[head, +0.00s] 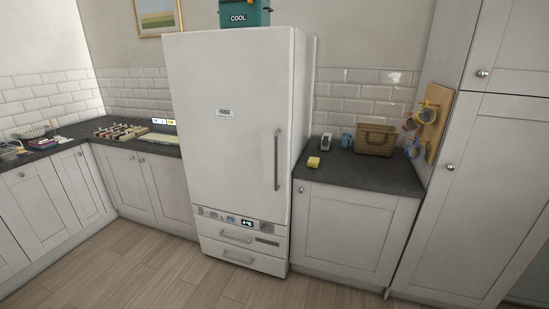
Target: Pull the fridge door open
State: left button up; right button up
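The white fridge (225,75) stands in the middle of the head view, between two runs of cabinets. Its tall door (220,165) looks closed, flush with the body. A grey vertical bar handle (277,160) sits near the door's right edge. A small label reading "FRIDGE" (225,114) is on the door. Below the door are a control strip with a lit display (247,222) and two drawers (238,256), which look shut. Neither of my grippers shows in this view.
A teal box marked "COOL" (244,14) sits on the fridge top. The right worktop (370,177) holds a basket (375,140), a blue mug (346,140) and a yellow sponge (313,162). A tall cabinet (475,190) stands at right. The wooden floor (150,270) in front is clear.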

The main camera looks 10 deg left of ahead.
aim_at(231, 89)
jog(key=i+j+z, duration=0.15)
jog(key=i, duration=0.35)
jog(key=i+j+z, duration=0.15)
jog(key=i, duration=0.35)
jog(key=i+j, duration=0.05)
jog(key=j, duration=0.05)
